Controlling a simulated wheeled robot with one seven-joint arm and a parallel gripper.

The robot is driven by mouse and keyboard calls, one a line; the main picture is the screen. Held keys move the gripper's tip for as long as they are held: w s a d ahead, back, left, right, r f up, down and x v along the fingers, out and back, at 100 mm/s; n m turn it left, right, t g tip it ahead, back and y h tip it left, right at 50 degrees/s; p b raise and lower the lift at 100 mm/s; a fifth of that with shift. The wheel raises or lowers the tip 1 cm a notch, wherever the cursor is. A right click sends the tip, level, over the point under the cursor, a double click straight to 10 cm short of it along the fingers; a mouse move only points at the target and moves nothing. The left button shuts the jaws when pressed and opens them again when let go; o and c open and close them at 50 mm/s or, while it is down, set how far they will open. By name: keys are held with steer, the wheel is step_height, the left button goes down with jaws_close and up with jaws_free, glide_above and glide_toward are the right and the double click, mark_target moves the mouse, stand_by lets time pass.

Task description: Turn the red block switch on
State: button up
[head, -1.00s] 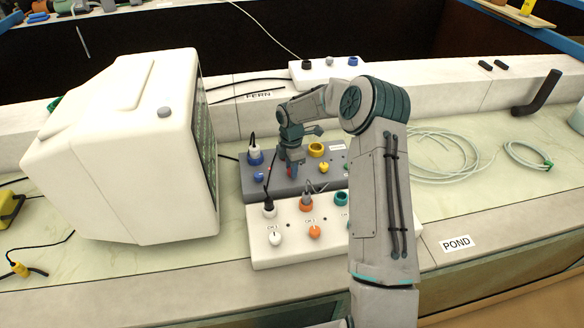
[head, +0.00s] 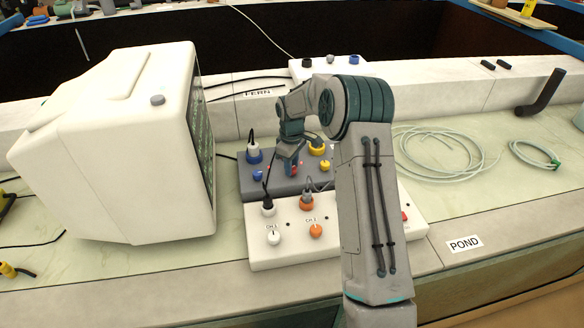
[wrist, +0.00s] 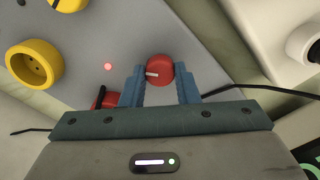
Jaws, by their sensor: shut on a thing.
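A round red knob (wrist: 160,69) with a white pointer mark stands on a grey panel (wrist: 110,35) in the wrist view. My gripper (wrist: 158,88) has its two blue fingers shut on this knob, one on each side. The pointer mark faces left in that view. A small red light (wrist: 108,66) glows on the panel beside the knob. In the head view my gripper (head: 291,163) is over the grey panel (head: 262,185), with a bit of red showing at its tips. My arm hides the panel's right end.
The grey panel also has a yellow socket (wrist: 33,65). A white panel (head: 268,252) with white and orange knobs lies in front, with a red switch (head: 404,215) at its right. A monitor (head: 110,140) stands left. Coiled hose (head: 440,155) lies right.

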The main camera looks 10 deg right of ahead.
steer(key=m+b, duration=0.1)
steer(key=m, duration=0.2)
steer(key=shift+m, duration=0.4)
steer(key=shift+r+m+b, duration=0.1)
steer(key=shift+m+b, duration=0.25)
steer(key=shift+m, duration=1.25)
steer(key=o, duration=1)
steer(key=shift+r, duration=6.9)
